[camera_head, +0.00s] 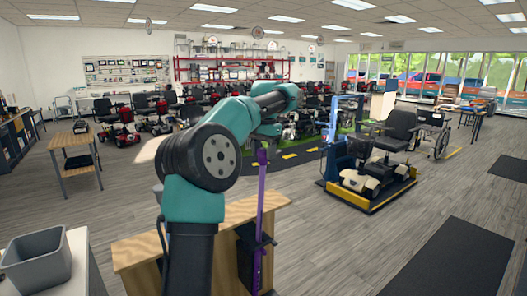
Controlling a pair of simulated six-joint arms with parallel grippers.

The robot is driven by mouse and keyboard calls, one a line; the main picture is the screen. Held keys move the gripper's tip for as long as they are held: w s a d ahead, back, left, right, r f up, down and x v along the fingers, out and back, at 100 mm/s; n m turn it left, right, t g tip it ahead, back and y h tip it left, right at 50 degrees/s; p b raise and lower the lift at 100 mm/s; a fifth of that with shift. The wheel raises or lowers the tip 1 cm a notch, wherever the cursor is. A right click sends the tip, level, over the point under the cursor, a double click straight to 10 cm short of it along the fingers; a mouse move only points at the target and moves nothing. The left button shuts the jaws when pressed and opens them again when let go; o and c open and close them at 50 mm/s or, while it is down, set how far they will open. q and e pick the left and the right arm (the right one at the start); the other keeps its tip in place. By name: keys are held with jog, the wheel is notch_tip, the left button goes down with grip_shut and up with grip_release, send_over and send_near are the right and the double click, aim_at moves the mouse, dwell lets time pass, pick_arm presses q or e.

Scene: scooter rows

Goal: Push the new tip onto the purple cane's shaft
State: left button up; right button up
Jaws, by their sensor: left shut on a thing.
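The purple cane (260,200) stands upright at the front edge of the wooden bench, its shaft passing a black holder (256,246). My left arm reaches up from the bottom and bends over to the right. My left gripper (262,146) is at the upper end of the cane's shaft, small and partly hidden below the wrist. It is shut on a small dark piece, apparently the new tip, right at the shaft's top end. I cannot tell whether the tip is around the shaft or only against it. My right gripper is not in view.
The wooden bench (133,252) is partly covered by my arm. A grey bin (38,262) stands at the lower left. A mobility scooter (365,180) sits on a blue and yellow platform to the right. Grey floor and dark mats (450,262) lie clear at the right.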

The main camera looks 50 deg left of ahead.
pick_arm(q)
jog(key=shift+f, duration=0.2)
jog(key=o, duration=1.4)
jog(key=shift+r, duration=0.1)
jog(key=shift+r, duration=4.4)
